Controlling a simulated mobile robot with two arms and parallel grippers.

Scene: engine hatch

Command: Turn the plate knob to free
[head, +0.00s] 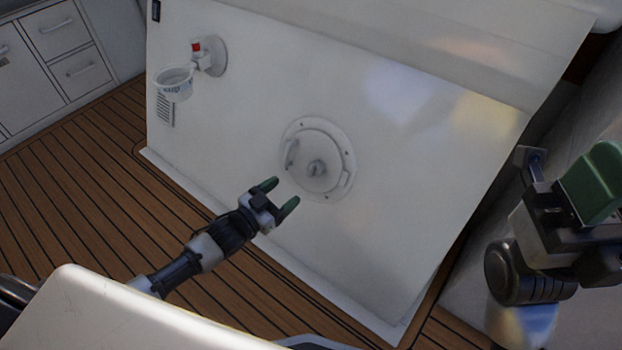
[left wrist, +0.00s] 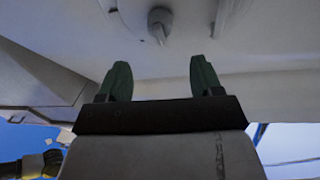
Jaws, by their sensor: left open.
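The round white hatch plate (head: 333,178) is set in a large white panel in the head view. A small grey knob (head: 317,169) sits at the plate's middle; it also shows in the left wrist view (left wrist: 160,22), ahead of the fingers, with a narrow tip pointing down in the picture. My left gripper (head: 283,193) is open and empty, below and left of the plate, apart from the knob. Its two green fingers also show in the left wrist view (left wrist: 155,82). My right gripper (head: 590,185) is at the right edge, partly cut off; its fingers' opening is unclear.
A white cup-like holder (head: 174,86) on a round mount with a red part (head: 196,47) sticks out from the panel at upper left. A vent (head: 165,110) is below it. White drawers (head: 70,50) stand at far left. The wooden floor (head: 90,205) is clear.

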